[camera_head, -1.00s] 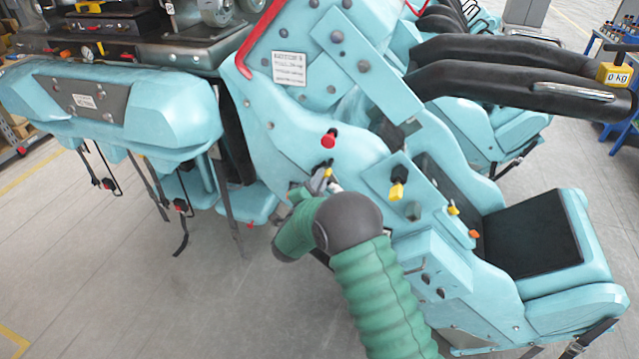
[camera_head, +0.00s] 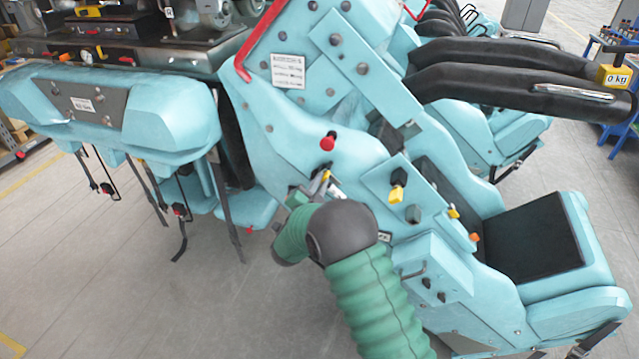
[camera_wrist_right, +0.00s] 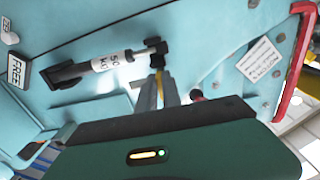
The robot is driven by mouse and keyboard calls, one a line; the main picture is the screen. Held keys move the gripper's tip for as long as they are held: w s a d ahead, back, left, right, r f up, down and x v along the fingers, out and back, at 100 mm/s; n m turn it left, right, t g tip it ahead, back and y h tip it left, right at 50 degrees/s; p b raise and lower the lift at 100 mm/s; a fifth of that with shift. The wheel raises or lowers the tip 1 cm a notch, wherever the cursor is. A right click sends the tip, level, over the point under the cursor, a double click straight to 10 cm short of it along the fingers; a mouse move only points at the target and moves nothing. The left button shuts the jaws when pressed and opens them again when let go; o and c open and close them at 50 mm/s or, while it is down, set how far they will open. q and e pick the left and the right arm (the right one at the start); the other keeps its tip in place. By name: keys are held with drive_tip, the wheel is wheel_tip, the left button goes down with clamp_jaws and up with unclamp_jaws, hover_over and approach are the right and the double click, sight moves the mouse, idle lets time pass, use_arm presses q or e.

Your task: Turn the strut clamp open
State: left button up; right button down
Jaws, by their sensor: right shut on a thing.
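The strut (camera_wrist_right: 92,67) is a dark cylinder with a white label, lying along the teal car side in the right wrist view. A small yellow part, which looks like the strut clamp (camera_wrist_right: 160,78), sits below the strut's dark right end fitting. My right gripper (camera_wrist_right: 159,88) has its fingers closed around this yellow part. In the head view my right gripper (camera_head: 323,183) is at the car's side, with a bit of yellow at its tips. My green forearm and dark wrist hide most of the strut there. My left gripper is not in view.
A red knob (camera_head: 327,143) is just above my right gripper. A red bar (camera_wrist_right: 296,62) edges the panel. A "FREE" label (camera_wrist_right: 17,68) is at left. Open floor (camera_head: 220,300) lies below.

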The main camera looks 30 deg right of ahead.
drive_tip(key=c, duration=1.5)
unclamp_jaws()
drive_tip(key=shift+f, duration=0.1)
drive_tip(key=shift+c, duration=0.2)
drive_tip(key=shift+d, duration=0.15)
drive_tip(key=b+v, duration=0.4)
drive_tip(key=v, duration=1.3)
drive_tip(key=shift+w+b, duration=0.15)
drive_tip(key=shift+b, duration=0.2)
drive_tip(key=shift+w, duration=0.1)
